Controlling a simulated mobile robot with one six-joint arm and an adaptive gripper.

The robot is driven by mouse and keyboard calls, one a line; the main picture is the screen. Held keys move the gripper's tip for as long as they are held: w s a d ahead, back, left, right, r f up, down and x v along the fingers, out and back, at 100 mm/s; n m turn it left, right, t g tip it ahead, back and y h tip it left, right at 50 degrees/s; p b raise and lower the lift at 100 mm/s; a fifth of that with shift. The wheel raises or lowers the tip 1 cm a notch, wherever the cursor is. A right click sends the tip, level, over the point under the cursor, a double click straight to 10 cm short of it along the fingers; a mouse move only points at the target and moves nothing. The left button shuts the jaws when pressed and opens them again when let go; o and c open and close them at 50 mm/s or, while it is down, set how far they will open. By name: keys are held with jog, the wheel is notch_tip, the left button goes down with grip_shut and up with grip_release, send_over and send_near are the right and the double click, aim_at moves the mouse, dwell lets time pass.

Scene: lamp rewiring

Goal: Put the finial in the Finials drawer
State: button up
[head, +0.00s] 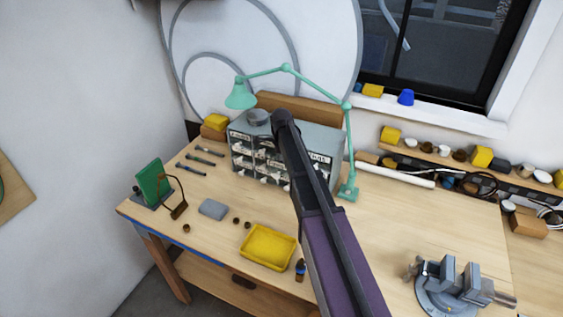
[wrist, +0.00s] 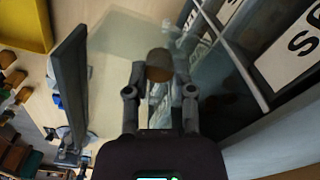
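In the wrist view a small brown, round-ended finial (wrist: 158,66) sits between the fingertips of my gripper (wrist: 158,78), which look closed on it. Below it is a clear, see-through drawer (wrist: 115,35), apparently pulled out, with a dark upright panel (wrist: 70,85) at left that looks like its front. The finial appears over the drawer; its height above the floor is unclear. White labels (wrist: 292,48) on the cabinet show at right, cut off and not fully readable. In the head view the grey drawer cabinet (head: 322,138) stands at the back; my arm hides my gripper and part of the drawer fronts.
A green lamp (head: 241,95) arches over the cabinet. A yellow tray (head: 268,248), a grey block (head: 213,209) and several small brown parts lie on the bench (head: 380,235). A vise (head: 450,285) stands at right. The bench between cabinet and vise is mostly clear.

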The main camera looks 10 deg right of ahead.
jog(key=o, duration=0.4)
jog(key=shift+c, duration=0.2)
jog(key=shift+r, duration=0.2)
notch_tip(320, 180, up, 12)
jog(key=p, duration=1.2)
jog(key=shift+s, duration=0.2)
dwell(0.4)
jog(key=s+n, duration=2)
jog(key=s, duration=0.8)
jog(key=shift+s+a, duration=0.15)
jog(key=shift+s, duration=0.2)
